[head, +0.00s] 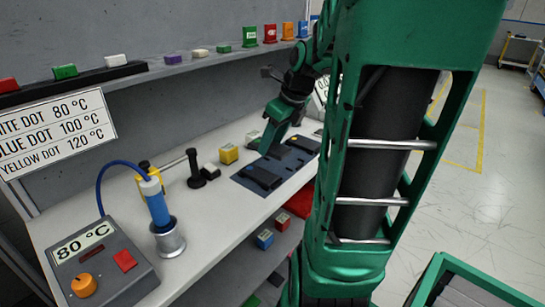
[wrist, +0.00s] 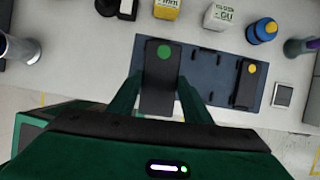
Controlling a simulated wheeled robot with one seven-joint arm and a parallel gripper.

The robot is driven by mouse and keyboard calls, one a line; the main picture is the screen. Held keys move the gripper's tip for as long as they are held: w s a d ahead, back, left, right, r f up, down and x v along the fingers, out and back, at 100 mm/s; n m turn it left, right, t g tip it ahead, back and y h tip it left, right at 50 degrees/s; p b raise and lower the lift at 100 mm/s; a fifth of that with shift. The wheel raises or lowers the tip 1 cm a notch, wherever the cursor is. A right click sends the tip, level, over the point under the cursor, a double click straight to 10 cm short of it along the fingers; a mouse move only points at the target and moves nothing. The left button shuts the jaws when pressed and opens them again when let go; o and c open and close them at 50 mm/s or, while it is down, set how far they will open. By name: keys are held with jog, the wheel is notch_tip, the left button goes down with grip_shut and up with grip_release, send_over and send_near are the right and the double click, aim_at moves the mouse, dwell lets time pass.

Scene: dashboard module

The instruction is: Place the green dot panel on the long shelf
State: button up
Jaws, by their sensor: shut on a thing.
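The green dot panel (wrist: 160,85) is a black slab with a green dot near its far end, seen in the wrist view. My gripper (wrist: 157,93) has one finger on each side of it and is shut on it. The panel is over the left part of the dark blue base (wrist: 208,68); I cannot tell whether it is lifted. In the head view my gripper (head: 274,148) is low at this base (head: 246,183), partly hiding the panel. A long shelf (head: 150,80) runs along the wall above the bench, with small coloured items on it.
A yellow dot panel (wrist: 246,84) lies at the right of the base. A yellow box (head: 228,154), a black stand (head: 194,170), a blue tool in a metal cup (head: 168,240) and a grey temperature box (head: 100,265) stand on the bench. Boxes lie on a lower shelf.

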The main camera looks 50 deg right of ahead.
jog(key=shift+w+r, duration=0.15)
jog(key=shift+w, duration=0.15)
send_over(286, 161)
notch_tip(286, 161, down, 7)
jog(key=shift+f, duration=1.8)
jog(key=shift+f, duration=0.2)
jog(key=o, duration=1.1)
